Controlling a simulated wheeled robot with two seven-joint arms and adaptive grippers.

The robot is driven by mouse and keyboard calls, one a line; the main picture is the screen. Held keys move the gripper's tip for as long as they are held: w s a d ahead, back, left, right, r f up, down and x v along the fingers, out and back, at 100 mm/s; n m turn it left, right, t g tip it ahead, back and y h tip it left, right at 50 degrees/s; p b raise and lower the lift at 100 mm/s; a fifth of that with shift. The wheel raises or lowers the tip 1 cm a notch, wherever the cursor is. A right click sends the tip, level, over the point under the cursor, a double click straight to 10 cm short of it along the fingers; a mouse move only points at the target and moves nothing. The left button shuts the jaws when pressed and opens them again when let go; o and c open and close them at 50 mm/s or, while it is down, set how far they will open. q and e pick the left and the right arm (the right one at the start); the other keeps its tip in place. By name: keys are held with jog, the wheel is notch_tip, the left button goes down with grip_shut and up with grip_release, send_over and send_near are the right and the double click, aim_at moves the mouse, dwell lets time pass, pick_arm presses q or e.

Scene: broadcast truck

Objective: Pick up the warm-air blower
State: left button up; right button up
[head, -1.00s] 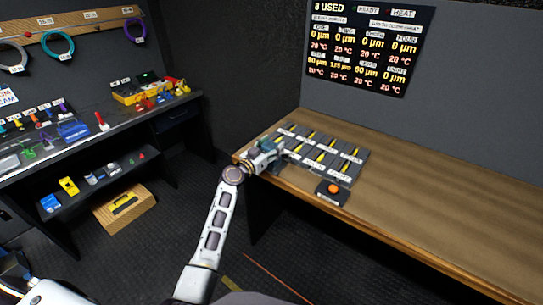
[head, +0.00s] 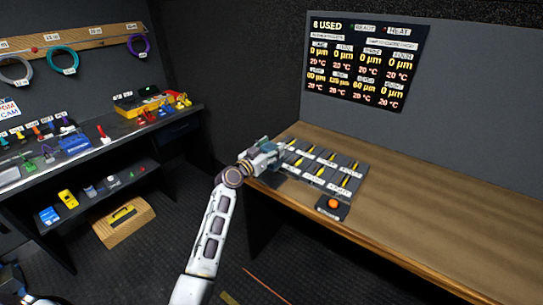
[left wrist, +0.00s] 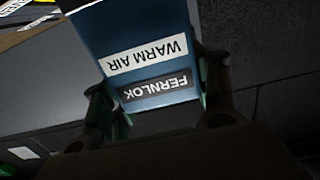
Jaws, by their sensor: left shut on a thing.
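The warm-air blower is a blue body with white "WARM AIR" and dark "FERNLOK" labels, filling the upper middle of the left wrist view (left wrist: 150,28). My left gripper (left wrist: 160,108) is shut on it, with a finger on either side. In the head view my left gripper (head: 262,158) is at the left end of the wooden bench, beside the tray of yellow-marked pieces. The blower is small there and mostly merges with the gripper. My right gripper is not in view.
The wooden bench (head: 440,215) carries a grey tray with several yellow-marked pieces (head: 325,172) and an orange button on a dark box (head: 333,204). A readout screen (head: 365,62) is on the wall behind. A dark workbench with tools (head: 105,150) stands left. The bench's right part is clear.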

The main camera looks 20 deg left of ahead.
pick_arm(q)
notch_tip(320, 180, up, 3)
jog(key=shift+r, duration=0.4)
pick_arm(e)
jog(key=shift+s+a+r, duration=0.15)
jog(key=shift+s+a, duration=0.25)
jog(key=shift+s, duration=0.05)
